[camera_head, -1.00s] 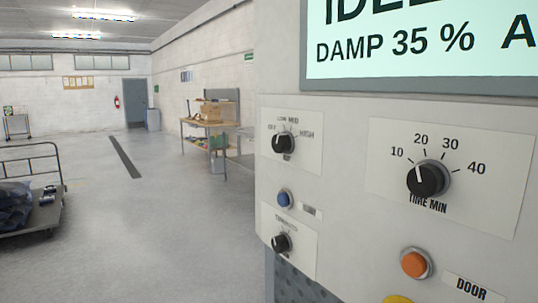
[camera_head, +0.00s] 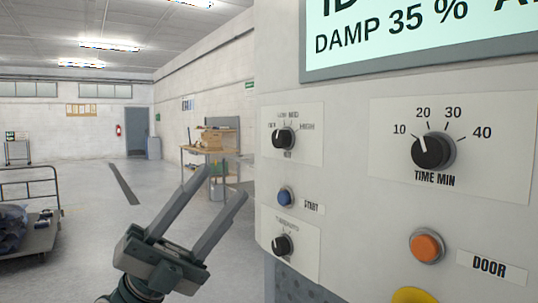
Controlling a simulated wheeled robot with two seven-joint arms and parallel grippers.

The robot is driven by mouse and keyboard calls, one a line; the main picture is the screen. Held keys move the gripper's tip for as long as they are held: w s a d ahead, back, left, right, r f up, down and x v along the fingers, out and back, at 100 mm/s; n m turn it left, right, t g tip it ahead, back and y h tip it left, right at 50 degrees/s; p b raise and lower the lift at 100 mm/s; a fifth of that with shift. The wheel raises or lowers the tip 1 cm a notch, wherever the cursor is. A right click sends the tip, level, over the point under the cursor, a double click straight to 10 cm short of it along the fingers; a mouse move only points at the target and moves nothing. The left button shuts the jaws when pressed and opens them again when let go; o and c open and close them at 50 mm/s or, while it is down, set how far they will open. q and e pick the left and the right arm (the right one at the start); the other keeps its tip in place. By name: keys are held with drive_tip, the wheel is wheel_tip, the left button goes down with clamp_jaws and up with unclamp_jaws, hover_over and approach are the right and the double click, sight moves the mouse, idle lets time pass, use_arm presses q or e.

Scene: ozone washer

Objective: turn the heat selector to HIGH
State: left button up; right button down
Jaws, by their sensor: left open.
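The heat selector (camera_head: 283,139) is a black knob on a white plate at the upper left of the machine's panel. Its scale carries small labels, with MED at the top and HIGH at the right; the left label is hard to read. The white pointer line is too small to read surely, but seems to point up and left of HIGH. My left gripper (camera_head: 217,187) is in front of the panel's left edge, below and left of the knob. Its two long fingers are apart, empty and tilted up to the right. My right gripper is not in view.
The panel also holds a TIME MIN knob (camera_head: 433,151), a blue START button (camera_head: 285,196), a lower black knob (camera_head: 282,245), an orange button (camera_head: 427,246) and a display (camera_head: 420,40). A workbench (camera_head: 208,150) and a cart (camera_head: 30,235) stand farther back. Open floor lies left.

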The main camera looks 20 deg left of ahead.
sight(277, 138)
use_arm(q)
drive_tip(key=s+d+r+m+g+y, duration=0.3)
drive_tip(key=s+d+m+g+y, duration=0.4)
drive_tip(key=m, duration=0.5)
drive_tip(key=w+a+r+n+t+y, duration=0.1)
drive_tip(key=a+r+t+y, duration=0.1)
drive_tip(key=a, duration=0.4)
drive_tip(key=w+a+r+n+t+y, duration=0.2)
drive_tip(key=a+t+y, duration=0.3)
drive_tip(key=a+t, duration=0.1)
drive_tip(key=shift+w+a+r+n, duration=0.2)
drive_tip(key=shift+r+n, duration=0.1)
drive_tip(key=shift+r, duration=0.1)
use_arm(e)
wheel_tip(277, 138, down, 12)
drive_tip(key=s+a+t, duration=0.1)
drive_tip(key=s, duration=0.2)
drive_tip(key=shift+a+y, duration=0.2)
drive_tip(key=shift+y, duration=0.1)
